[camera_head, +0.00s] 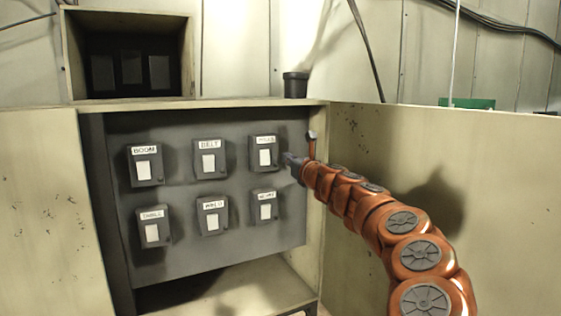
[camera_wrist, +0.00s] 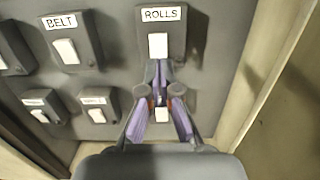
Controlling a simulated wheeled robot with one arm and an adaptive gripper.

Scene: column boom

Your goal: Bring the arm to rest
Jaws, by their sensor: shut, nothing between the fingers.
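My arm is orange and segmented and reaches in from the lower right of the head view. My gripper (camera_head: 290,159) is at the right edge of the switch panel (camera_head: 185,270), beside the upper right switch. In the wrist view my gripper (camera_wrist: 159,68) is shut and empty, with its tips just below the white rocker of the ROLLS switch (camera_wrist: 158,45). I cannot tell whether the tips touch the switch. The gripper partly hides a lower switch (camera_wrist: 162,115).
An open cabinet surrounds the panel, with its right door (camera_head: 480,190) behind my arm and its left door (camera_head: 45,200) swung out. The BELT switch (camera_head: 208,161) and BOOM switch (camera_head: 143,169) are to the left. A dark cup (camera_head: 295,86) stands on top.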

